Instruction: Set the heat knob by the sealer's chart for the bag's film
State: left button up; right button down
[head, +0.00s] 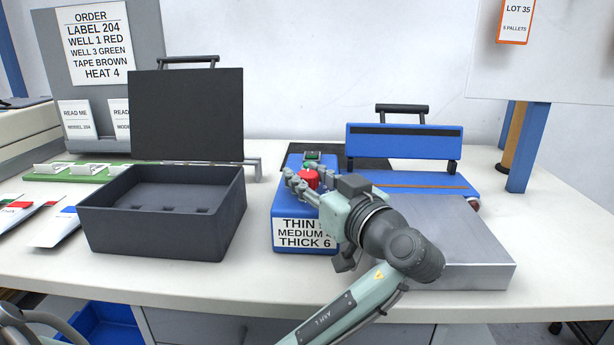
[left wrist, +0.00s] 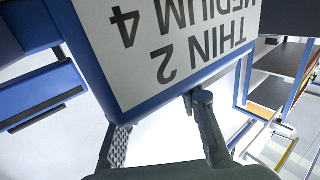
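The sealer has a blue control housing (head: 292,160) with a red knob (head: 308,179) on top and a small green display (head: 312,155) behind it. In the left wrist view the chart (left wrist: 185,35) is upside down and reads THIN 2, MEDIUM 4. My left gripper (head: 299,180) is over the housing at the red knob, its fingers apart; contact is unclear. Its fingers (left wrist: 158,114) show apart in the wrist view. My right gripper is not in view.
An open dark case (head: 160,232) stands left of the sealer. Flat packets (head: 62,230) lie at the far left. An order sheet (head: 97,45) reads HEAT 4. The blue sealing bar (head: 404,143) is raised behind a grey metal plate (head: 455,245).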

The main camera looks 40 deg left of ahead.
pick_arm(q)
jog(key=c, duration=0.6)
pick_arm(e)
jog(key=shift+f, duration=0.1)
pick_arm(q)
jog(key=m+t+h+b, duration=0.2)
jog(key=t, duration=0.1)
jog(key=shift+f+m+t, duration=0.15)
jog(key=shift+m+t, duration=0.25)
jog(key=shift+m+t+h, duration=0.7)
jog(key=shift+t+h, duration=0.1)
jog(key=shift+h, duration=0.1)
jog(key=shift+m+t+h, duration=0.7)
jog(key=shift+h, duration=0.2)
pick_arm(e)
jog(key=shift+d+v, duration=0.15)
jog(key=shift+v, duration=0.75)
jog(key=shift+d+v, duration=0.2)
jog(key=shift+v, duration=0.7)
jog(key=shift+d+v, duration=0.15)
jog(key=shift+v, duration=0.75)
pick_arm(q)
jog(key=o, duration=1.2)
